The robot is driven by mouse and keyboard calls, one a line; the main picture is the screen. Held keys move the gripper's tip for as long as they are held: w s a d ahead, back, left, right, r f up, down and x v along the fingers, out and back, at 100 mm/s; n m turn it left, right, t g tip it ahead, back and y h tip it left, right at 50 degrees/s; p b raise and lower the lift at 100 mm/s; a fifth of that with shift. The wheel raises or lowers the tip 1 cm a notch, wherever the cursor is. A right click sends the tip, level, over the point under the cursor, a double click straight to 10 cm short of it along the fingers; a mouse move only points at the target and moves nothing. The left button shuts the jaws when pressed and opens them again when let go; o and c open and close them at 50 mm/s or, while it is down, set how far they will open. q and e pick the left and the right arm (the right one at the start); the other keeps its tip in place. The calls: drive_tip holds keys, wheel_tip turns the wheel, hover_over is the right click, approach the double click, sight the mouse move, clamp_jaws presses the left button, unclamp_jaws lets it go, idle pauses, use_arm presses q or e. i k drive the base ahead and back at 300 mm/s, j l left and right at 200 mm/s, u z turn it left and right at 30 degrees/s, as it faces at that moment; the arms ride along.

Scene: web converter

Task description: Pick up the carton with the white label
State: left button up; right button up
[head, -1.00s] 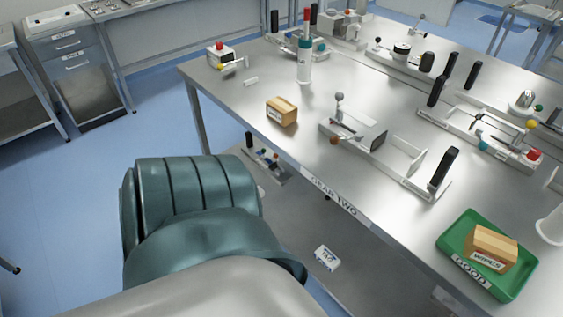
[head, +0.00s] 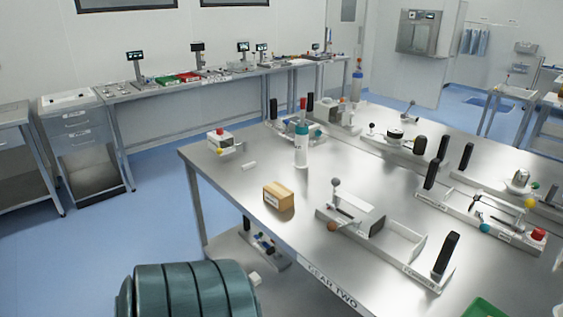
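A small brown carton (head: 279,197) sits on the steel table near its left front edge. A small white label shows on its left-facing side; its print is too small to read. Nothing touches the carton. Neither of my grippers is in view, so I cannot see whether they are open or shut. A teal ribbed part of my own body shows at the bottom left, below and left of the carton.
The steel table (head: 300,237) has clear room around the carton. A fixture (head: 372,222) stands to its right. A white bottle (head: 301,150) with a red top stands behind. A green tray (head: 487,309) shows at the bottom edge. Blue floor (head: 85,250) is open at left.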

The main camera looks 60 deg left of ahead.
sight(276, 195)
drive_tip(key=i, duration=0.45)
drive_tip(key=u, duration=2.4)
